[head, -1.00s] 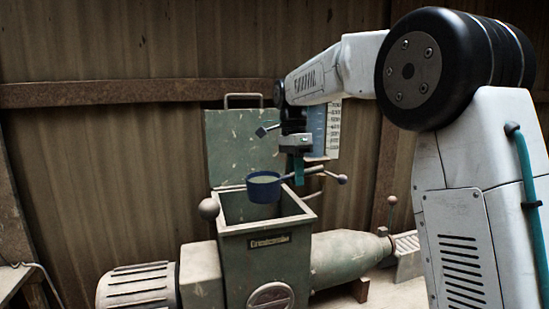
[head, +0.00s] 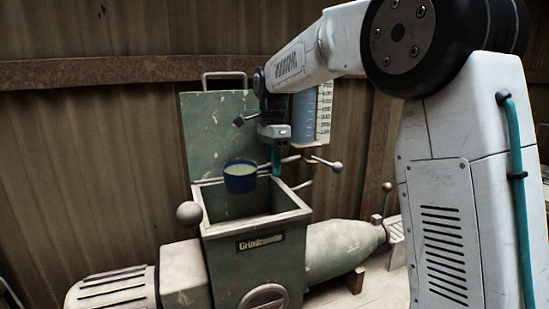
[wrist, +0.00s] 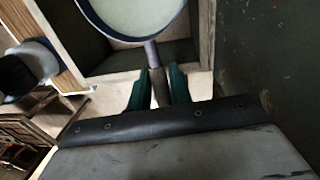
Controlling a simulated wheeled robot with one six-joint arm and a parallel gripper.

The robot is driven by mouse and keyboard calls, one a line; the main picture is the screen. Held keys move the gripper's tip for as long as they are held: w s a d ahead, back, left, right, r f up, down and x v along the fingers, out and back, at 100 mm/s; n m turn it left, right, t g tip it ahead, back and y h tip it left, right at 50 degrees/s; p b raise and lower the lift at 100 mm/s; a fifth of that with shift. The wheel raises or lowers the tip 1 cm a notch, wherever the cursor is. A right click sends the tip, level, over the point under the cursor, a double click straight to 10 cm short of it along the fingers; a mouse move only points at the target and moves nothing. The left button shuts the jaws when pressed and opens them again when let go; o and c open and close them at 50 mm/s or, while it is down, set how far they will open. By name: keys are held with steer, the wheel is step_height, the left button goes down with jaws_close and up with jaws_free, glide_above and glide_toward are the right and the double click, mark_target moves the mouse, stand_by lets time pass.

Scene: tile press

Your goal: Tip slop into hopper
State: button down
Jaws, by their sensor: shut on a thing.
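A small dark blue ladle cup (head: 240,182) holds pale greenish slop (head: 240,170) and hangs upright above the hopper. My gripper (head: 276,158) is shut on the ladle's handle, to the right of the cup. In the wrist view the green fingers (wrist: 158,88) clamp the handle (wrist: 152,55), and the cup's rim and pale contents (wrist: 135,15) show at the top. The square green hopper (head: 254,222) is open beneath the cup, its lid (head: 215,140) raised behind it.
The machine's ribbed motor end (head: 112,290) lies left of the hopper, and a tapered barrel (head: 345,245) lies right. A ball-ended lever (head: 189,213) stands at the hopper's left edge.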

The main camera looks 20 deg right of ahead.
steer(key=t, duration=0.1)
steer(key=r+t, duration=0.1)
steer(key=t, duration=0.2)
steer(key=shift+s+r, duration=0.2)
steer(key=shift+s, duration=0.05)
steer(key=t, duration=0.2)
steer(key=shift+s+r+t, duration=0.2)
steer(key=shift+r+t, duration=0.1)
steer(key=shift+r, duration=0.1)
steer(key=t, duration=0.1)
steer(key=r+t, duration=0.1)
steer(key=t, duration=0.1)
steer(key=s+t, duration=0.1)
steer(key=t, duration=0.1)
steer(key=shift+d+r, duration=0.1)
steer(key=shift+r, duration=0.15)
stand_by(0.5)
